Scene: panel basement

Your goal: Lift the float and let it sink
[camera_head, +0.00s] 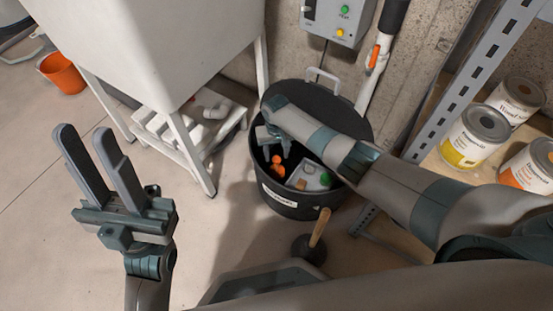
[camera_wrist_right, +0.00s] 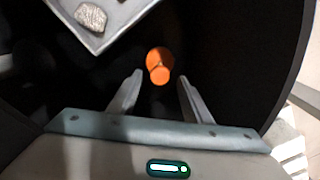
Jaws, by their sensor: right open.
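The orange float (camera_head: 277,164) is inside the black tub (camera_head: 290,205), left of a grey box-shaped unit (camera_head: 310,178) with a green part on it. In the right wrist view the float (camera_wrist_right: 160,65) lies just beyond and between the two fingertips, apart from them. My right gripper (camera_head: 277,150) reaches down into the tub; in the right wrist view it (camera_wrist_right: 158,88) is open and empty. My left gripper (camera_head: 97,160) is open and empty above the floor, far left of the tub. The tub's dark inside hides the float's lower part.
A plunger (camera_head: 312,240) stands in front. A shelf with paint cans (camera_head: 474,138) is at right, a control box (camera_head: 340,18) behind.

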